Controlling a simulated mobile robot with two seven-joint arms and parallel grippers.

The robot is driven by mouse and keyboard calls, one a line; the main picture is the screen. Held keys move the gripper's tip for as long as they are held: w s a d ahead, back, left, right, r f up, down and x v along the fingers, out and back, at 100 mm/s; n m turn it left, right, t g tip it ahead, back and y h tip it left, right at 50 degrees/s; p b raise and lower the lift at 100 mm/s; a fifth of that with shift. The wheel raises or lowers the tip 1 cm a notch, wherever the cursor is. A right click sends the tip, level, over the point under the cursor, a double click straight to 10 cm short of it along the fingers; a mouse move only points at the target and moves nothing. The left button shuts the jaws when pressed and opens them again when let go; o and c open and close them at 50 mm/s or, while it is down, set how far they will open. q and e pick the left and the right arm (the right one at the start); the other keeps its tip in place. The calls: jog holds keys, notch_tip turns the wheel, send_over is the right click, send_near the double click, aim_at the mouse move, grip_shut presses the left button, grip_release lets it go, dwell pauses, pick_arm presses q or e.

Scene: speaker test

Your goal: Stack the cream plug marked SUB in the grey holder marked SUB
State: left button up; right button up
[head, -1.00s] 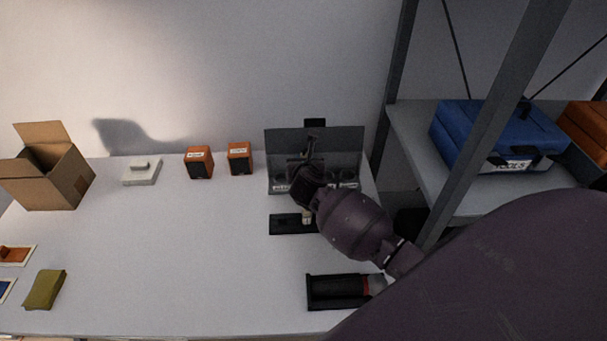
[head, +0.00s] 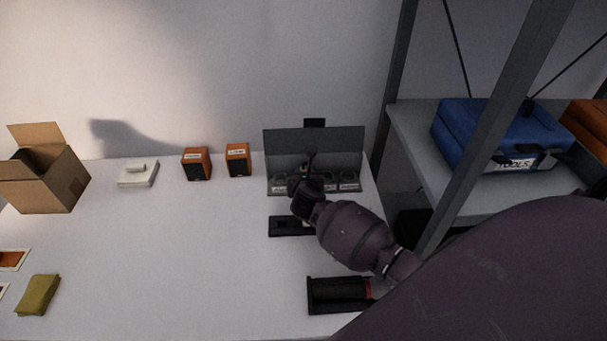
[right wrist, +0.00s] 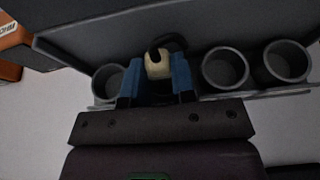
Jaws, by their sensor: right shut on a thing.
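My right gripper (head: 309,168) is at the grey panel with a row of grey round holders (head: 347,177). In the right wrist view its blue fingers (right wrist: 158,78) are shut on a cream plug (right wrist: 158,65) with a dark loop at its top. The plug is in front of the row, between an open holder at left (right wrist: 107,83) and two open holders at right (right wrist: 225,68). Fingers and plug hide what is below, so I cannot tell whether the plug touches a holder. Holder labels are too small to read, and no mark on the plug is legible. My left gripper is not in view.
A black tray (head: 283,226) lies in front of the panel, partly behind my right arm. A black case (head: 338,294) is nearer. Two orange speakers (head: 237,159) stand left of the panel. A metal shelf with a blue toolbox (head: 500,140) is at right. The table's middle is clear.

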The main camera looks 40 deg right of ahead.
jog(key=shift+s+f, duration=0.1)
jog(key=shift+f, duration=0.2)
jog(key=o, duration=0.9)
jog(key=shift+f, duration=0.15)
jog(key=shift+c, duration=0.2)
jog(key=shift+o, duration=0.2)
jog(key=shift+r, duration=0.7)
jog(key=p+v, duration=0.2)
jog(key=v, duration=1)
jog(key=shift+r, duration=0.2)
jog(key=shift+f, duration=0.1)
